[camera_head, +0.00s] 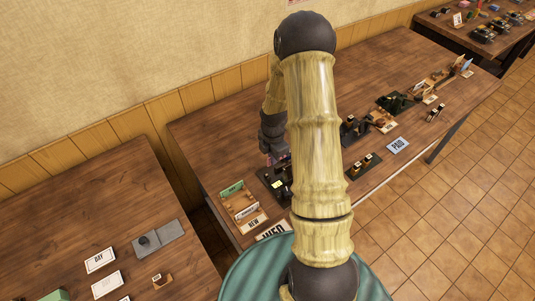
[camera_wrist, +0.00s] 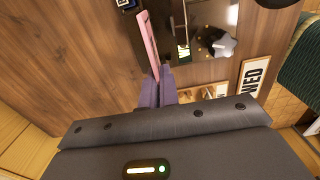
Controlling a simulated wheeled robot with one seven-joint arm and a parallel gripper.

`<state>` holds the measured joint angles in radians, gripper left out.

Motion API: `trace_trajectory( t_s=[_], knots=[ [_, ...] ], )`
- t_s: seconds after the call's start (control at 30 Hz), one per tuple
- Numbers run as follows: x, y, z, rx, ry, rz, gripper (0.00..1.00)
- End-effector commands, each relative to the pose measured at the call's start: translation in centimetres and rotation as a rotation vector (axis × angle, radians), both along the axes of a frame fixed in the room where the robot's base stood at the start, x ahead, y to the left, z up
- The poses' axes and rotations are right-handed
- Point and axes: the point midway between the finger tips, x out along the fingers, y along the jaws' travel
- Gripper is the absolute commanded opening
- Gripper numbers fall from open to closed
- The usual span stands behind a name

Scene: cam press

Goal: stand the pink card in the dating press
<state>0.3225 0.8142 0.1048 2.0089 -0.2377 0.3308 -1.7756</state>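The pink card (camera_head: 285,157) shows as a small patch beside my gripper (camera_head: 270,140) in the head view. In the wrist view the pink card (camera_wrist: 148,45) is seen nearly edge-on, its near end between the purple fingertips (camera_wrist: 157,88), which are shut on it. The dark device just right of it, with a brass upright and a grey star-shaped knob (camera_wrist: 218,42), appears to be the dating press. In the head view this dark press (camera_head: 275,184) sits below my gripper, partly hidden by my arm. Whether the card touches the press I cannot tell.
A wooden tray (camera_head: 238,200) with a green label stands left of the press, with white lettered cards (camera_head: 253,222) in front. A dark stamp stand (camera_head: 365,166) and a PAID card (camera_head: 398,146) lie to the right. A second table (camera_head: 60,205) is at left.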

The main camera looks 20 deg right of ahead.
Motion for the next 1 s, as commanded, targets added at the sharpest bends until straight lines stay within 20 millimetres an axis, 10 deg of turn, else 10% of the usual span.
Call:
trace_trajectory(
  t_s=[1.0],
  knots=[
    [0.1, 0.5, -3.5, 0.000, -0.001, 0.010, 0.00]
  ],
)
